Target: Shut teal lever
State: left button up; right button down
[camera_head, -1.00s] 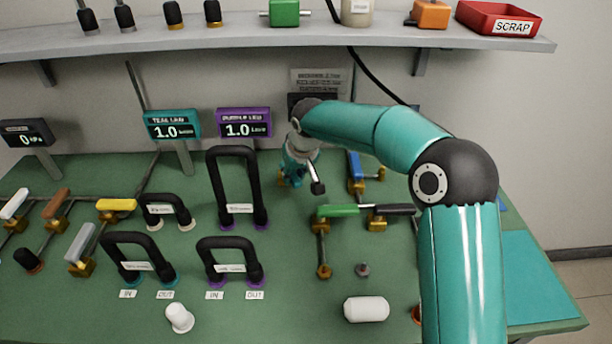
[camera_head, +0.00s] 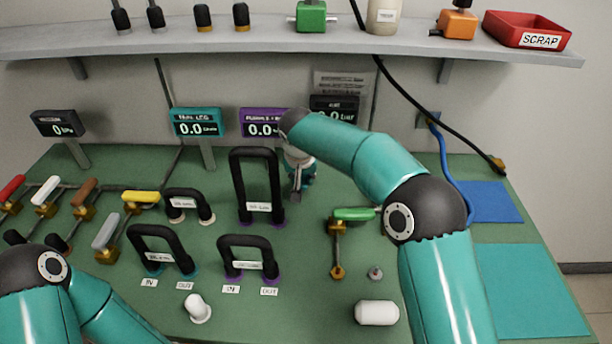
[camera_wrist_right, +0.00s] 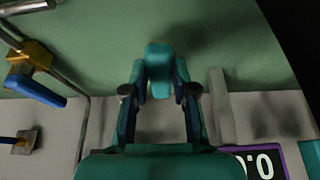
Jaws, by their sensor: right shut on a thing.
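The teal lever (camera_wrist_right: 158,68) shows in the right wrist view as a short teal handle between the two finger pads. My right gripper (camera_wrist_right: 158,92) is shut on it. In the head view my right gripper (camera_head: 297,192) is at the back middle of the bench, right of the tall black purple-based hose loop. There my forearm hides much of the gripper, and I cannot make out the lever. The teal display (camera_head: 197,129) reads 0.0. My left arm comes in at the lower left, but its gripper is not in view.
The purple display (camera_head: 262,123) also reads 0.0. Black hose loops (camera_head: 160,240) stand left of my right gripper. A green-handled valve (camera_head: 353,214) is to its right, and a blue-handled valve (camera_wrist_right: 35,88) shows in the wrist view. A white cylinder (camera_head: 377,312) lies at the front.

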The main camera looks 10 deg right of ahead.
jog(key=c, duration=0.9)
grip_release()
jog(key=shift+w, duration=0.15)
jog(key=shift+r, duration=0.2)
jog(key=v, duration=1.1)
jog(key=shift+s+r, duration=0.2)
jog(key=shift+s, duration=0.1)
